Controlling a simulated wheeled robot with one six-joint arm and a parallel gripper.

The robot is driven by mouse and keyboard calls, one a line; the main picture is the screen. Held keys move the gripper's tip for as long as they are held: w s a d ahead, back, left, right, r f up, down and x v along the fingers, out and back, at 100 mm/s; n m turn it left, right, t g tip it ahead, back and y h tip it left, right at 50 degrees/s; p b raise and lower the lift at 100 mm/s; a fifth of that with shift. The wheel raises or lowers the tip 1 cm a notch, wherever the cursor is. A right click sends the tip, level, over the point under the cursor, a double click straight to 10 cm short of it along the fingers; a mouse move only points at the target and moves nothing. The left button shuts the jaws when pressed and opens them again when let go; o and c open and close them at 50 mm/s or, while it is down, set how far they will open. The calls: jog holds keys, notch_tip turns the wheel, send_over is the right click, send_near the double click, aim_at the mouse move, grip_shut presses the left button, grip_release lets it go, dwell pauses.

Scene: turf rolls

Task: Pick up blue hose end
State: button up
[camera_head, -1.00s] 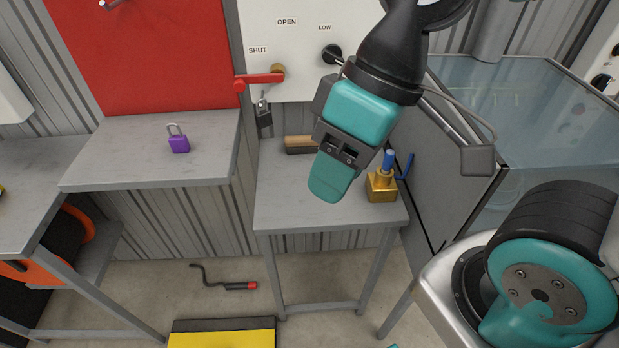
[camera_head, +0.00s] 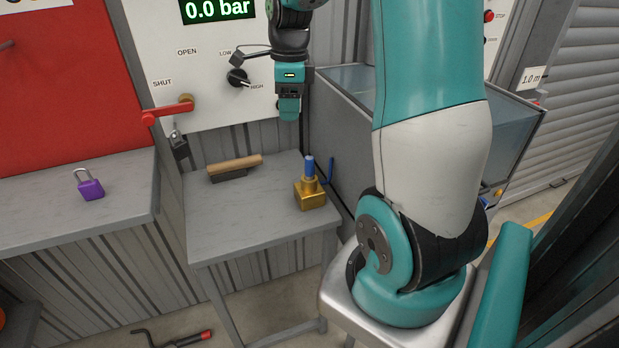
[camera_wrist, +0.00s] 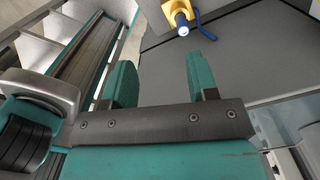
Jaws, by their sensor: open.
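The blue hose end (camera_head: 309,167) stands upright in a brass block (camera_head: 309,194) on the small grey table. A short blue hose piece curves up beside it on the right. My gripper (camera_head: 289,108) is above and a little left of the hose end, pointing down, apart from it. In the wrist view my gripper (camera_wrist: 158,80) is open and empty between its teal fingers. The hose end (camera_wrist: 183,28) shows beyond the right fingertip there, in the yellow block (camera_wrist: 180,10).
The small table (camera_head: 245,222) also bears a wooden-handled brush (camera_head: 235,167). A panel with a red lever (camera_head: 168,111) and a padlock (camera_head: 178,146) is behind. A glass-topped tank (camera_head: 420,110) is right of the table. A purple padlock (camera_head: 90,186) lies on the left bench.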

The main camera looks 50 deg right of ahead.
aim_at(310, 158)
jog(key=s+d+f+m, duration=0.2)
jog(key=d+m, duration=0.3)
jog(key=d, duration=0.1)
jog(key=shift+m, duration=0.3)
jog(key=f, duration=0.3)
jog(key=f+p, duration=0.1)
jog(key=f, duration=0.7)
jog(key=shift+w+d, duration=0.1)
jog(key=shift+w, duration=0.15)
jog(key=shift+w+a+f+p, duration=0.15)
jog(key=shift+f+p, duration=0.4)
jog(key=shift+f, duration=1)
jog(key=shift+w+a+f+p, duration=0.1)
jog(key=shift+f+p, duration=0.4)
jog(key=shift+f, duration=1)
jog(key=shift+c, duration=0.2)
grip_shut()
